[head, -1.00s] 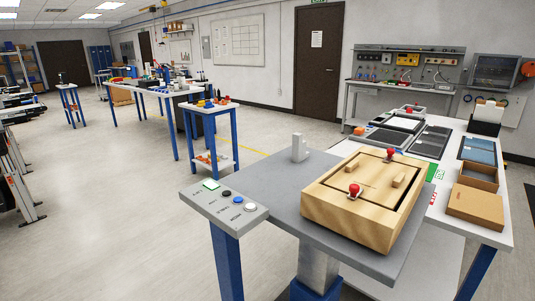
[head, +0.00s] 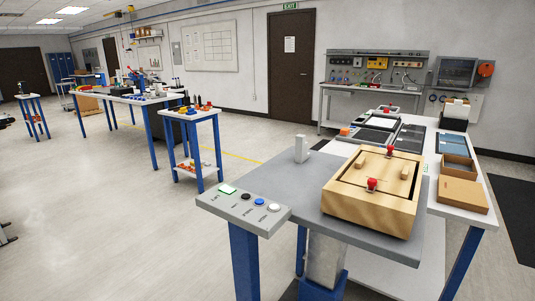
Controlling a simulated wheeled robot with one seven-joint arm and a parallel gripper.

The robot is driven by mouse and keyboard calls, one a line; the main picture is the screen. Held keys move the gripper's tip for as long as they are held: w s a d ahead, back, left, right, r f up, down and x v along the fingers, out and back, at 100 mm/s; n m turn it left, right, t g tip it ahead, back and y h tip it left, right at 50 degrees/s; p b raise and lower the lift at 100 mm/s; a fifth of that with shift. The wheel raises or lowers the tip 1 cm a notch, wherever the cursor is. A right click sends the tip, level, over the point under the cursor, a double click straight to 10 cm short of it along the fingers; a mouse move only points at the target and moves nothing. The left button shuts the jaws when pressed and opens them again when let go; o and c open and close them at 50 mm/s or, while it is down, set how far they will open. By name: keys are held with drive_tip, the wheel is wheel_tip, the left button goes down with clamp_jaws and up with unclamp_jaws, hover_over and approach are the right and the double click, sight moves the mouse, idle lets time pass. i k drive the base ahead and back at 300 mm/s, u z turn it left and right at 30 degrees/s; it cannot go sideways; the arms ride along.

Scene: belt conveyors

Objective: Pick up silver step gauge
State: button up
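A small light-grey upright block (head: 301,149) with a stepped outline stands on the grey table top (head: 310,190), behind and left of the wooden box. It looks like the silver step gauge, but it is too small here to be sure. It stands free, with nothing touching its visible sides. My gripper is not in view.
A wooden box (head: 372,205) with red knobs fills the right of the grey table. A button panel (head: 243,210) is on its front left. A white table (head: 462,204) with trays and cardboard boxes adjoins at right. Open floor (head: 120,220) lies to the left.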

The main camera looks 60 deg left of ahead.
sight(302, 155)
drive_tip(key=u, duration=1.55)
drive_tip(key=i, duration=0.85)
drive_tip(key=u, duration=0.1)
